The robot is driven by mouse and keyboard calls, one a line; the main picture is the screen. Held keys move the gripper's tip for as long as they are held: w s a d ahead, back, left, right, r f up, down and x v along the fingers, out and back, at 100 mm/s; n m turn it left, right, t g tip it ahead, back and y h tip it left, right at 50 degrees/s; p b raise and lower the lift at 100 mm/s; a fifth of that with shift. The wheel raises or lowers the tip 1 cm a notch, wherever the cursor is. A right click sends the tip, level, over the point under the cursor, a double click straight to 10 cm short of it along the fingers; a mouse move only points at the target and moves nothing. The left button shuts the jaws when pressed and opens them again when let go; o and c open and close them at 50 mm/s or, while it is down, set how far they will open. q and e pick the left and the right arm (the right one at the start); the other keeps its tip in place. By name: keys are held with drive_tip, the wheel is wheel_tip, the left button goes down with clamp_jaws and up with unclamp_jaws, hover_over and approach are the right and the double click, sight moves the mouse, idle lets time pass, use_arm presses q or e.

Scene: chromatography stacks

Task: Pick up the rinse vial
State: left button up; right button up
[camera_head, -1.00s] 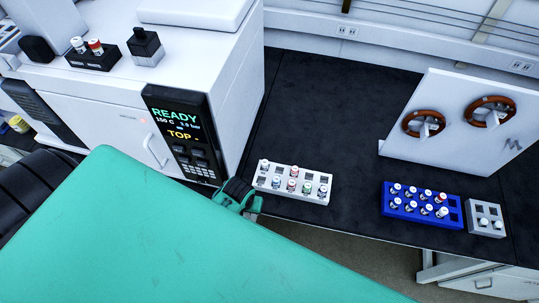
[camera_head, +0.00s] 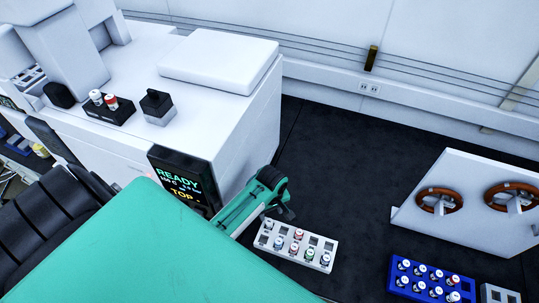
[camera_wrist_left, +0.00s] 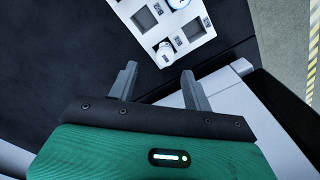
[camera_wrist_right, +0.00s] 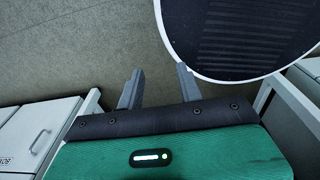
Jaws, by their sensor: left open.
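A white rack (camera_head: 316,241) on the black bench holds several small capped vials, among them one with a red cap (camera_head: 298,234) and one with a white cap (camera_head: 269,224). I cannot tell which vial is the rinse vial. My left gripper (camera_head: 287,212) is open and empty, just behind the rack's left end. In the left wrist view, the rack (camera_wrist_left: 192,33) lies beyond the open fingers (camera_wrist_left: 159,71), with a white-capped vial (camera_wrist_left: 165,53) close past the tips. My right gripper (camera_wrist_right: 158,70) is open and empty, over the floor.
A white instrument (camera_head: 110,65) with a READY display (camera_head: 175,178) stands left of the rack; a black holder (camera_head: 124,112) on it carries a white-capped and a red-capped vial. A blue vial rack (camera_head: 445,270), a grey rack (camera_head: 497,293) and a white panel with brown coils (camera_head: 470,165) stand right.

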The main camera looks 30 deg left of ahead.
sight(269, 221)
use_arm(q)
drive_tip(key=shift+f, duration=0.45)
drive_tip(key=shift+s+f+p, duration=0.1)
drive_tip(key=shift+f+p, duration=0.15)
drive_tip(key=shift+p, duration=0.1)
drive_tip(key=f, duration=0.1)
drive_tip(key=f+p, duration=0.1)
drive_tip(key=f, duration=0.1)
drive_tip(key=shift+s+a, duration=0.15)
drive_tip(key=shift+s, duration=0.1)
drive_tip(key=shift+f+p, duration=0.35)
drive_tip(key=shift+f, duration=0.45)
use_arm(e)
drive_tip(key=r, duration=0.2)
drive_tip(key=shift+w+a+r, duration=0.15)
drive_tip(key=shift+w+r, duration=0.15)
drive_tip(key=shift+w, duration=0.1)
drive_tip(key=shift+w, duration=0.1)
use_arm(q)
drive_tip(key=shift+c, duration=1.3)
drive_tip(key=c, duration=0.8)
use_arm(e)
drive_tip(key=shift+w, duration=0.1)
